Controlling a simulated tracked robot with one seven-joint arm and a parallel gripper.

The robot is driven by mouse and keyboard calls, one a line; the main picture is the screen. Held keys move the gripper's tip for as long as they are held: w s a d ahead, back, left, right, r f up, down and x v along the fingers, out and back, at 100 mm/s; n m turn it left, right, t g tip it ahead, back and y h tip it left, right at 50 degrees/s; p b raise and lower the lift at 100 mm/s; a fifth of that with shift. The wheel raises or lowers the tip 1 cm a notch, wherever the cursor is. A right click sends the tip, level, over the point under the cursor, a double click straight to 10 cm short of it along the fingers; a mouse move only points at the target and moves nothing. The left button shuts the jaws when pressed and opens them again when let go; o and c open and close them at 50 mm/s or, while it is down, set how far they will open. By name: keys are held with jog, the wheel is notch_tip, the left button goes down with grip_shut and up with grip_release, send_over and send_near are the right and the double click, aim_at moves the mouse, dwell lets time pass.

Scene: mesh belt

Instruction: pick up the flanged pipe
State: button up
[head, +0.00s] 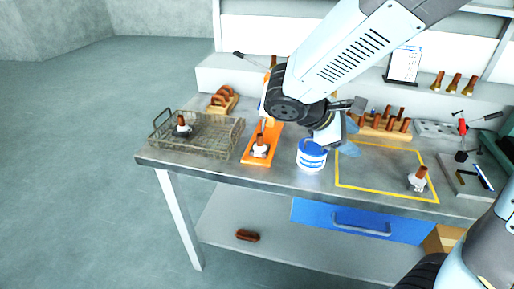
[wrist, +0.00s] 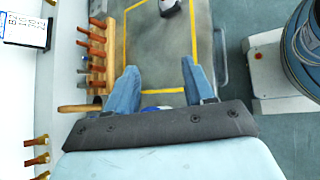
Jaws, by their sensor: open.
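A flanged pipe (head: 418,180), a copper-brown tube on a pale grey flanged base, stands tilted inside the yellow-outlined area at the right of the bench. In the wrist view, a grey and dark part that looks like its base (wrist: 170,6) is cut off at the top edge. Similar pieces stand in the wire basket (head: 222,150) and on the orange board (head: 250,160). My gripper (head: 350,137) is above the bench near the yellow area's left back corner, well left of the pipe. Its blue fingers (wrist: 158,68) are apart with nothing between them.
A blue and white tub (head: 311,163) stands just below my gripper. A wooden rack of copper tubes (head: 384,131) is behind the yellow area. A tool tray (head: 462,184) lies to the right. The middle of the yellow area is clear.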

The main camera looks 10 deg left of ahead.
jog(key=a+f+n+t, duration=0.3)
jog(key=a+n+t, duration=0.15)
jog(key=a, duration=0.25)
jog(key=a+f+n+t, duration=0.25)
jog(key=a+n, duration=0.25)
jog(key=a, duration=0.3)
jog(key=n+t+y, duration=0.5)
jog(key=n+t, duration=0.1)
jog(key=n, duration=0.1)
send_near(258, 141)
jog(key=x, duration=0.3)
jog(key=shift+f, duration=0.15)
jog(key=shift+x, duration=2.95)
jog(key=shift+c, duration=0.4)
grip_shut()
